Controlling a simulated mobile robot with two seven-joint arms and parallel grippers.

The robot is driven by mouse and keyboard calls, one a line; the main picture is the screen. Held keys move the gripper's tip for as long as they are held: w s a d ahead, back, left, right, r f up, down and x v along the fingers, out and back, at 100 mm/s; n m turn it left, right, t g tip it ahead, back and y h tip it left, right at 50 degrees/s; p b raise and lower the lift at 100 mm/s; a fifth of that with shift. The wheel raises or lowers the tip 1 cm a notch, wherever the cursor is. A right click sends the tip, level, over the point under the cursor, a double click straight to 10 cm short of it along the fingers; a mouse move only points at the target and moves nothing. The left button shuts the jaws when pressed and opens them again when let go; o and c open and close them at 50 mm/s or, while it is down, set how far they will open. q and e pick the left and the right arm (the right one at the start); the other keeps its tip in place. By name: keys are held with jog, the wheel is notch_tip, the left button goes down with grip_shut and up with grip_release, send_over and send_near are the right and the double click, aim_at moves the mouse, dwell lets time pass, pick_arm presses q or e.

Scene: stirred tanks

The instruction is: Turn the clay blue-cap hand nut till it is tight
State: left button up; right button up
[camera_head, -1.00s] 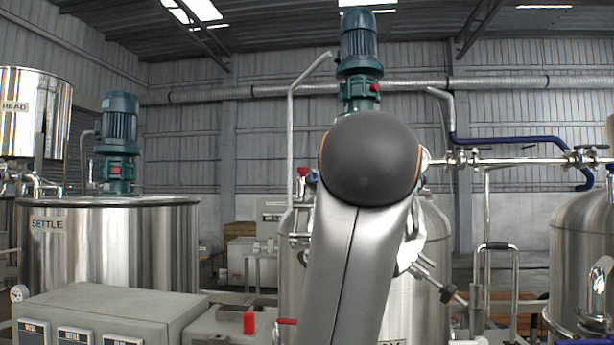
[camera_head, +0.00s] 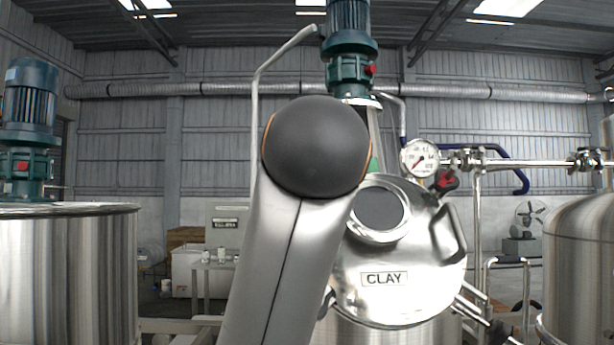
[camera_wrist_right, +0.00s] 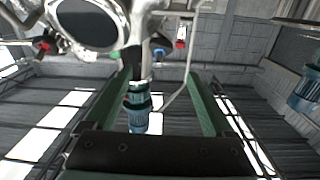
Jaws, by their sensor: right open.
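The clay tank (camera_head: 345,268), a shiny steel vessel with a "CLAY" plate, stands in the middle of the head view. A blue-capped hand nut (camera_wrist_right: 160,52) shows small in the right wrist view, ahead of my fingers and beside a red cap (camera_wrist_right: 180,44). In the head view my own arm hides that part of the tank top, so the blue cap does not show there. My right gripper (camera_wrist_right: 160,76) is open, with its two green fingers apart and nothing held between them. The nut is beyond the fingertips, not touching. My left gripper is out of view.
A green cap (camera_head: 373,165), a red cap (camera_head: 445,180) and a pressure gauge (camera_head: 420,158) sit around the tank top. A teal stirrer motor (camera_head: 349,60) rises above it. A settling tank (camera_head: 68,270) stands left, another steel tank (camera_head: 580,265) right.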

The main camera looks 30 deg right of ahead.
jog(key=p+x, duration=0.3)
jog(key=x, duration=0.6)
jog(key=shift+w+d+r, duration=0.15)
jog(key=shift+w+d, duration=0.05)
jog(key=shift+w, duration=0.05)
jog(key=shift+w+d, duration=0.35)
jog(key=shift+w, duration=0.2)
jog(key=shift+c, duration=0.3)
jog(key=c, duration=1.3)
